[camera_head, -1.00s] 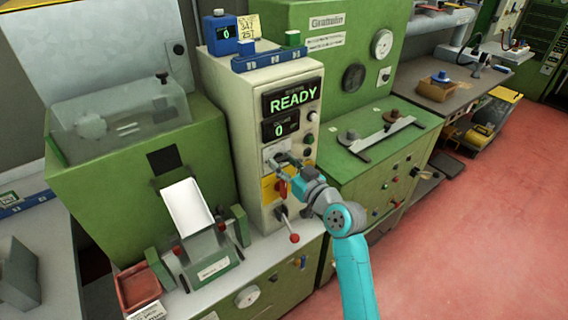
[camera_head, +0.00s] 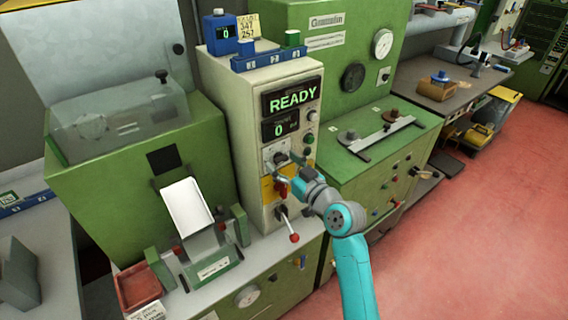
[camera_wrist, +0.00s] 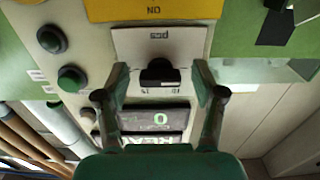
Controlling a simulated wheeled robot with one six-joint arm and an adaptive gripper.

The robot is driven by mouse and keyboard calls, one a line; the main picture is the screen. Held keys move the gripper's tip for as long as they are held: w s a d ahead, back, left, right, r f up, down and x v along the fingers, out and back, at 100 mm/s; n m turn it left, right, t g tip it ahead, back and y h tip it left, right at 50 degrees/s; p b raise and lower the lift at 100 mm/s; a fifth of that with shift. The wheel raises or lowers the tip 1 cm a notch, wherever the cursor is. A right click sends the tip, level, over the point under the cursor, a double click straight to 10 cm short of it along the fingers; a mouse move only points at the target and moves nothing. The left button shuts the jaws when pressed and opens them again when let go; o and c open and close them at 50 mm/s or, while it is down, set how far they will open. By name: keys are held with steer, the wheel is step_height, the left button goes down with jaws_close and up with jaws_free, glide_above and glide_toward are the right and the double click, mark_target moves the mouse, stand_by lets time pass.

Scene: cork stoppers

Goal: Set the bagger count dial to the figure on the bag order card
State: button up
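The count dial is a black knob (camera_wrist: 160,74) on a pale plate marked "pcs" (camera_wrist: 162,41) in the wrist view. In the head view it sits on the front of the cream cabinet, below the small display reading 0 (camera_head: 280,128). My gripper (camera_wrist: 161,72) is open, with one finger on each side of the knob and a visible gap on both sides. My gripper (camera_head: 285,167) partly covers the dial plate in the head view. The yellow card (camera_head: 248,27) stands on top of the cabinet; its lower lines look like 347 and 257, but are small.
A larger display (camera_head: 292,97) reads READY. A red switch (camera_head: 281,188) and a red-tipped lever (camera_head: 294,238) lie below the dial. Round buttons (camera_head: 309,139) line the cabinet's right side. A white chute (camera_head: 187,207) stands left. The red floor at right is open.

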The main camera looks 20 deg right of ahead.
steer(key=shift+s, duration=0.1)
steer(key=v, duration=1.1)
steer(key=shift+s, duration=0.35)
steer(key=shift+d, duration=0.15)
steer(key=s+a+f+m+g+h, duration=0.2)
steer(key=s+f+m+h, duration=0.3)
steer(key=s+f, duration=1.15)
steer(key=s+a+r, duration=0.1)
steer(key=s, duration=1.2)
steer(key=s+a+r+n, duration=0.1)
steer(key=s+r, duration=0.1)
steer(key=s, duration=1.1)
steer(key=shift+r+h, duration=0.3)
steer(key=shift+r, duration=0.05)
steer(key=shift+w, duration=0.1)
